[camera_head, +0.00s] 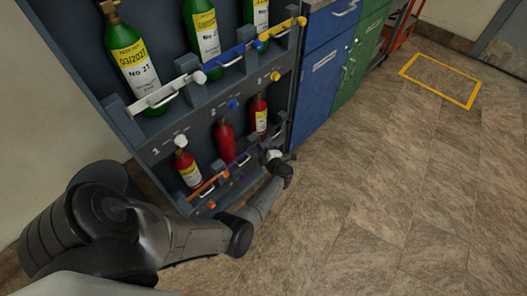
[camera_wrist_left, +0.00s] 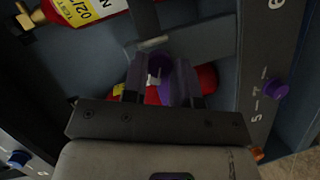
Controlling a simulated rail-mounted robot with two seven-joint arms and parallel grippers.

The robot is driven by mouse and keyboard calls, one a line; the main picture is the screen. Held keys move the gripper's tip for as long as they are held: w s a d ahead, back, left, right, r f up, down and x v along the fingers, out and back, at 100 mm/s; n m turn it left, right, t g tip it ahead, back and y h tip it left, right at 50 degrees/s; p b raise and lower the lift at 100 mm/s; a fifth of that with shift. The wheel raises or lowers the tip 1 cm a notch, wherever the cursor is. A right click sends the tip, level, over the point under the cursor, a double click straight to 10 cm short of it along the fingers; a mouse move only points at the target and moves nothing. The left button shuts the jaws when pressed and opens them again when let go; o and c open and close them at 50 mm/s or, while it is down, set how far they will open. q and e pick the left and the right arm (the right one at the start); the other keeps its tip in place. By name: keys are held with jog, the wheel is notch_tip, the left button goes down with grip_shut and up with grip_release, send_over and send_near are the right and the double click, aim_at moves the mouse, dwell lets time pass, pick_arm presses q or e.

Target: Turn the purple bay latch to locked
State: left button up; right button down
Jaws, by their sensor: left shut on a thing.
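The purple latch (camera_wrist_left: 160,66) is between the two fingers of my left gripper (camera_wrist_left: 160,82) in the left wrist view, and the gripper is shut on it. In the head view my left gripper (camera_head: 274,160) is at the lower right of the rack, by the lower row of red cylinders. A purple bar (camera_head: 241,160) crosses the front of a lower bay there. The gripper hides part of the latch, and I cannot tell its exact angle. My right gripper is not in view.
The grey rack (camera_head: 180,150) holds green cylinders (camera_head: 132,65) above and red cylinders (camera_head: 226,140) below. An orange bar (camera_head: 208,186) closes another lower bay. A purple knob (camera_wrist_left: 277,88) is on the rack edge. Blue cabinets (camera_head: 318,85) stand to the right. The floor in front is clear.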

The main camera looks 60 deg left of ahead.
pick_arm(q)
jog(key=shift+f+n+t+y+b, duration=0.15)
jog(key=shift+n+t+y+b, duration=0.2)
jog(key=shift+n+b, duration=0.65)
jog(key=shift+f+n+t+y+b, duration=0.15)
jog(key=shift+n+y+b, duration=0.3)
jog(key=shift+n+b, duration=0.55)
jog(key=shift+r, duration=0.1)
jog(key=o, duration=0.9)
jog(key=shift+d, duration=0.1)
jog(key=d+p, duration=0.1)
jog(key=d, duration=0.3)
jog(key=s+d+p, duration=0.1)
jog(key=d+p, duration=0.1)
jog(key=d, duration=0.2)
jog(key=d+p, duration=0.1)
jog(key=d, duration=0.3)
jog(key=shift+s+r+p, duration=0.2)
jog(key=shift+s+p, duration=0.1)
jog(key=shift+p, duration=0.1)
